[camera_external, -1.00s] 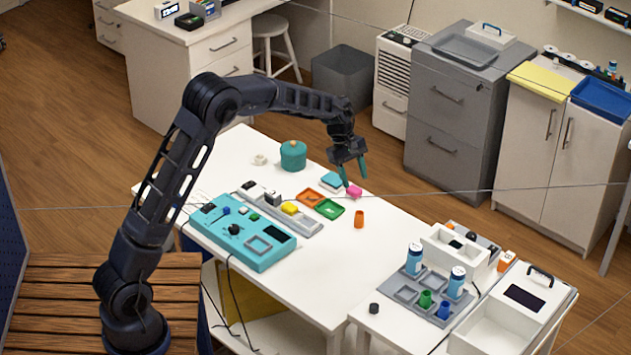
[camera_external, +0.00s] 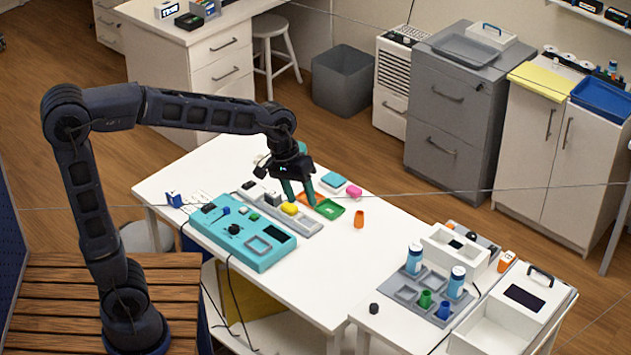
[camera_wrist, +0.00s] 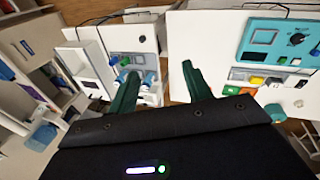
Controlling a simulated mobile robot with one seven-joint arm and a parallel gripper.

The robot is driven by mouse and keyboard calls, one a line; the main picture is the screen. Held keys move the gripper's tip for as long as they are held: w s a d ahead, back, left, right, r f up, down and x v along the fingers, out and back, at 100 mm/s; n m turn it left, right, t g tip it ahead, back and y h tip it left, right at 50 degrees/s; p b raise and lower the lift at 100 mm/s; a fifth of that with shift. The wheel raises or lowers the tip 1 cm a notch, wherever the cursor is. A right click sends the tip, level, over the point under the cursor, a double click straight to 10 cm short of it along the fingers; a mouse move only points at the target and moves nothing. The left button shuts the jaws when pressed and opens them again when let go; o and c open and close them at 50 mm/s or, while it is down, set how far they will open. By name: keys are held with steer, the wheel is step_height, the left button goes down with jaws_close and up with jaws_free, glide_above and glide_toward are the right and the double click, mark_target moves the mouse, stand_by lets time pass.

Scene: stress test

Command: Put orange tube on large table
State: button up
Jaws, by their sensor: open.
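A small orange tube (camera_external: 359,219) stands upright on the white large table (camera_external: 350,265), right of the green tray. My gripper (camera_external: 299,200) is left of the tube and apart from it. Its two teal fingers are spread and point down near the yellow block and orange tray. I cannot tell whether they touch anything. In the wrist view, my gripper (camera_wrist: 160,70) shows both fingers apart with nothing between them. I cannot make out the tube there.
A teal control panel (camera_external: 243,232), yellow block (camera_external: 290,208), green tray (camera_external: 330,209) and pink block (camera_external: 354,192) lie on the large table. A side table at right holds a grey rack (camera_external: 405,290) with bottles and cups. The large table's front right is clear.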

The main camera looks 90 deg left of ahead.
steer(key=s+d+m, duration=0.3)
steer(key=s+d, duration=0.1)
steer(key=s, duration=0.3)
steer(key=s+d+f+m+t+y, duration=0.1)
steer(key=s+d+m, duration=0.3)
steer(key=s, duration=0.4)
steer(key=s+d+f+m, duration=0.1)
steer(key=s+d+m, duration=0.2)
steer(key=s, duration=0.5)
steer(key=shift+d+f+m+t, duration=0.3)
steer(key=shift+d+m, duration=0.1)
steer(key=shift+d, duration=0.45)
